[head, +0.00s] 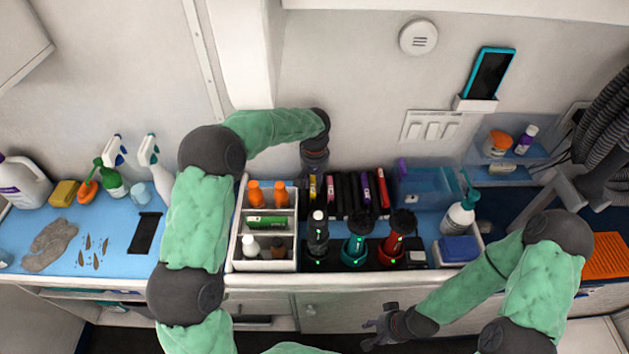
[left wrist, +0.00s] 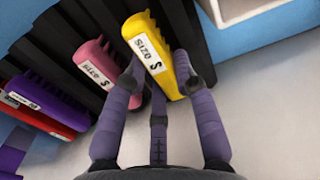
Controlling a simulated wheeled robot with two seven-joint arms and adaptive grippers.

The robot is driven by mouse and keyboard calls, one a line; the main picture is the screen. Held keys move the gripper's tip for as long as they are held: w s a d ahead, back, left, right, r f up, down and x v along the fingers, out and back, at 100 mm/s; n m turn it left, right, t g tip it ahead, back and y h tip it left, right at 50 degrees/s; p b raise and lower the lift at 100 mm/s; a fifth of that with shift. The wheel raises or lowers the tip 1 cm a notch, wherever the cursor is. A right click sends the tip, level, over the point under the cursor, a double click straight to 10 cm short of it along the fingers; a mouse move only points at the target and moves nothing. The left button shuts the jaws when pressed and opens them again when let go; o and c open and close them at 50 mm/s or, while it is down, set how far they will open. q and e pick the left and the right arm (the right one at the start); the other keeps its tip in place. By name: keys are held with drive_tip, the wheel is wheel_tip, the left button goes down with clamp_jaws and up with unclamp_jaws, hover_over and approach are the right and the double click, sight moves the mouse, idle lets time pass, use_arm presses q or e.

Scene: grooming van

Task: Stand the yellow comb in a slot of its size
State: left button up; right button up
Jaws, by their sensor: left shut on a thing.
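The yellow comb (head: 313,187), labelled "SIZE S", stands at the left end of the black slotted rack (head: 347,205). My left gripper (head: 315,160) is above it; in the left wrist view its fingers (left wrist: 160,82) are shut on the yellow comb (left wrist: 158,60). The comb is beside the rack's black dividers (left wrist: 70,28); how deep it sits is hidden. A pink comb (left wrist: 96,72), also labelled "SIZE S", stands one place over. My right gripper (head: 378,325) is open and empty, low in front of the counter.
Purple (head: 366,190) and red (head: 383,188) combs stand farther right in the rack. A white caddy (head: 237,225) with bottles is left of it. Clippers (head: 357,245) stand in front. A blue translucent bin (head: 428,185) is to the right.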

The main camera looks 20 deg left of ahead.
use_arm(q)
drive_tip(key=shift+f, duration=0.2)
drive_tip(key=o, duration=1)
wheel_tip(320, 180, up, 9)
drive_tip(key=p, duration=0.2)
drive_tip(key=shift+f+p, duration=0.1)
drive_tip(key=shift+p, duration=0.2)
